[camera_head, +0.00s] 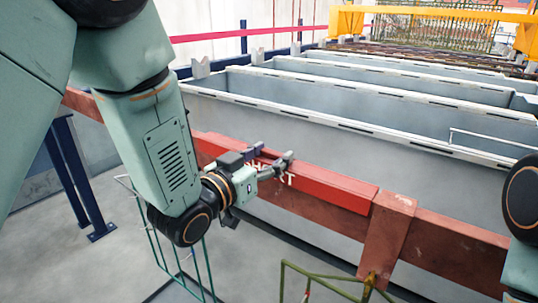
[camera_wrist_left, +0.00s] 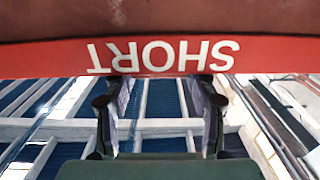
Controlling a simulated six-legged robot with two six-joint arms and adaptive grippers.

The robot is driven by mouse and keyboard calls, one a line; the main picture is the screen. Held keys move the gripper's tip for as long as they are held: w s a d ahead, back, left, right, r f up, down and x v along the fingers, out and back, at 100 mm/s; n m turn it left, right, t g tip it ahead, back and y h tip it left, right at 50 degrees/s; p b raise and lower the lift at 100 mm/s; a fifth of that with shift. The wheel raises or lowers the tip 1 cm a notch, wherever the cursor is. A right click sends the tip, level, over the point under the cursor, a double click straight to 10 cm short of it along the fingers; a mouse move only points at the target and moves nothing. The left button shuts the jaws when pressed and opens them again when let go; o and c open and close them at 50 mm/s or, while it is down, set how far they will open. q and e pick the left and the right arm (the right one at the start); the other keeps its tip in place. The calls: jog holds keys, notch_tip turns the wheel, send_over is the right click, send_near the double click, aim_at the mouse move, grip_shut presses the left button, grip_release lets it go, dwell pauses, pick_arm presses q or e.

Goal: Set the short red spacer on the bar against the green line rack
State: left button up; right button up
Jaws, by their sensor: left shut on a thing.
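The short red spacer (camera_head: 335,190) is a long bright red block with white "SHORT" lettering. It lies along the rust-brown bar (camera_head: 450,246), its right end close to a copper-coloured hanger (camera_head: 390,235) over the bar. My left gripper (camera_head: 273,160) is shut on the spacer near the lettering and partly covers it. In the left wrist view the spacer (camera_wrist_left: 265,57) crosses the top, lettering upside down, with the fingers (camera_wrist_left: 160,95) at it. A teal-green wire frame (camera_head: 205,268) and an olive-green frame (camera_head: 320,272) hang below the bar. My right gripper is out of view.
Grey tanks (camera_head: 350,95) with pale rims stand in rows behind the bar. Blue posts (camera_head: 80,180) stand at the left on a grey floor. A yellow beam (camera_head: 430,12) crosses the back. Part of my right arm shows at the right edge.

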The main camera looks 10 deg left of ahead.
pick_arm(q)
jog(key=shift+s+r, duration=0.1)
jog(key=o, duration=1)
jog(key=shift+s, duration=0.1)
jog(key=o, duration=0.3)
jog(key=v, duration=0.7)
jog(key=shift+s, duration=0.1)
jog(key=shift+a, duration=0.1)
